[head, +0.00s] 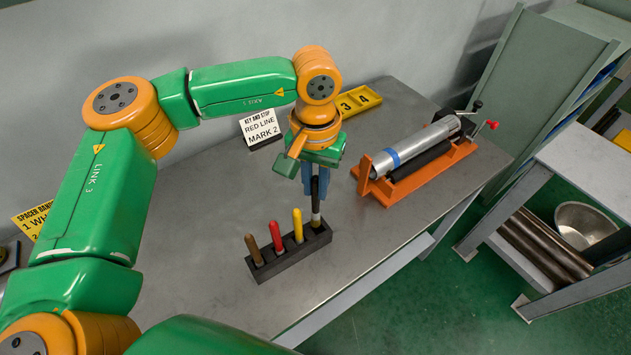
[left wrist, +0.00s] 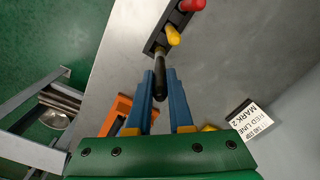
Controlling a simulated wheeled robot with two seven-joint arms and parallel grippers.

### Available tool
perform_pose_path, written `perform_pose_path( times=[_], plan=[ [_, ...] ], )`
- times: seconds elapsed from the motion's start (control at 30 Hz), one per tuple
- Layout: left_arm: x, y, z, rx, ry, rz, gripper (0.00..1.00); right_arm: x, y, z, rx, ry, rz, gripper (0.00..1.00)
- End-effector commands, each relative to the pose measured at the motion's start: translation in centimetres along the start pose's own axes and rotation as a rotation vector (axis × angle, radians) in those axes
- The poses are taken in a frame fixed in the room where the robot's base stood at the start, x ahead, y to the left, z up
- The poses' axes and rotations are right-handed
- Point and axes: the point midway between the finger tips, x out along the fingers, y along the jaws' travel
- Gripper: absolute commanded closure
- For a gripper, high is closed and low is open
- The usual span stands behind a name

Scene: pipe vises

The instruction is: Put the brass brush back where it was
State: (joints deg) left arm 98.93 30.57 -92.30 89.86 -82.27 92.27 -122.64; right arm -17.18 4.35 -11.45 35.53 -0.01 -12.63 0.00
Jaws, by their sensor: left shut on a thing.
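My left gripper (head: 314,183) points down over the far right end of a black rack (head: 283,259). Its blue fingers are shut on a black-handled tool (head: 316,217), with a pale band low on it; this appears to be the brass brush. The tool stands upright, its lower end at the rack's end slot; I cannot tell how deep it sits. In the left wrist view the black handle (left wrist: 161,86) lies between the blue fingers, by the rack's end. Yellow (head: 298,225), red (head: 276,236) and brown (head: 253,249) handles stand in the rack. My right gripper is out of view.
An orange vise (head: 400,185) holding a silver pipe (head: 415,146) stands right of the gripper. A white sign (head: 261,128) and a yellow numbered tray (head: 358,101) are behind. The bench between rack and vise is clear.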

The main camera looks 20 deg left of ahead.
Motion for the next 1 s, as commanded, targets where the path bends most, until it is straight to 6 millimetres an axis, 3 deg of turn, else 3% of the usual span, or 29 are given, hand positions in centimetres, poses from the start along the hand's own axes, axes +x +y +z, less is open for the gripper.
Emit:
perform_pose_path(
  times=[0.37, 0.4, 0.5, 0.77, 0.93, 1.0],
  plan=[
    [1.0, 0.0, 0.0, 0.0, 0.0, 0.0, 1.0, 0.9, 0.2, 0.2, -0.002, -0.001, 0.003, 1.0],
    [0.9, 0.0, 0.0, 0.0, 0.0, 0.0, 0.73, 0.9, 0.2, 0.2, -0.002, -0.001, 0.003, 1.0],
    [0.9, 0.0, 0.0, 0.0, 0.0, 0.0, 0.51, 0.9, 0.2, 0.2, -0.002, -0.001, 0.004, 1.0],
    [0.9, 0.0, 0.0, 0.0, 0.0, 0.0, 0.51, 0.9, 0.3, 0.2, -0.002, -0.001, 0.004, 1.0],
    [-1.2, 0.0, 0.0, 0.0, 0.001, 0.0, 0.51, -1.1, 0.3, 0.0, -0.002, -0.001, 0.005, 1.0],
    [-1.7, 0.1, -0.1, -0.001, 0.005, 0.001, 0.51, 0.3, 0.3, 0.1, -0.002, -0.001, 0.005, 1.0]
  ],
)
